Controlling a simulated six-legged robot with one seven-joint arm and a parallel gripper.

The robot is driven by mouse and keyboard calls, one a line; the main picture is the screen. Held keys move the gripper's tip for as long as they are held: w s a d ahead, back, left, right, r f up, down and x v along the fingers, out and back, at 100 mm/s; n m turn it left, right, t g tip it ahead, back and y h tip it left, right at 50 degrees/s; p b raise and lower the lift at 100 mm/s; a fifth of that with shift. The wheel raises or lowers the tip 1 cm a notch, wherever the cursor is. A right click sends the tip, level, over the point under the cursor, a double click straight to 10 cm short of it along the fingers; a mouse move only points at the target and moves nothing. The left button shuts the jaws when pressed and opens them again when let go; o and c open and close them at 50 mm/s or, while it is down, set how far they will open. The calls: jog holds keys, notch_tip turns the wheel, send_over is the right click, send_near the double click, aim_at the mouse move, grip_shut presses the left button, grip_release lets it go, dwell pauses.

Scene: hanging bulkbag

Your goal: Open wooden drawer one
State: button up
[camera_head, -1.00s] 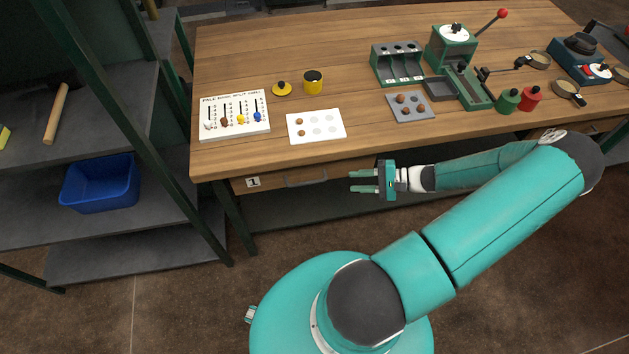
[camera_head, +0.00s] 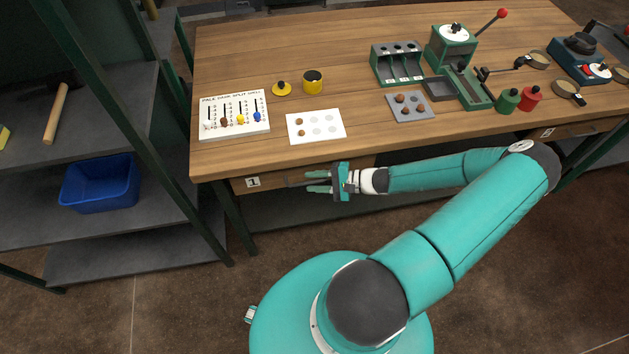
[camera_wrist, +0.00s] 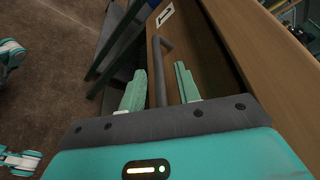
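Wooden drawer one (camera_head: 268,182) is under the left front of the workbench, with a white label (camera_head: 252,182) reading 1. My gripper (camera_head: 308,182) is at the drawer front, pointing left, over the dark bar handle. In the wrist view the handle (camera_wrist: 158,72) runs between the two teal fingers of my gripper (camera_wrist: 158,88). The fingers stand apart, with a gap on both sides of the handle. The label (camera_wrist: 165,14) shows beyond the handle. In the head view my gripper hides most of the handle.
The workbench top (camera_head: 350,60) holds a slider board (camera_head: 234,115), a white card (camera_head: 316,126), a yellow cup (camera_head: 313,82) and a green machine (camera_head: 452,50). A shelf with a blue bin (camera_head: 101,184) stands left. Floor in front of the drawer is clear.

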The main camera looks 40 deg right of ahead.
jog(key=shift+w+a, duration=0.1)
grip_shut()
jog(key=shift+s, duration=0.2)
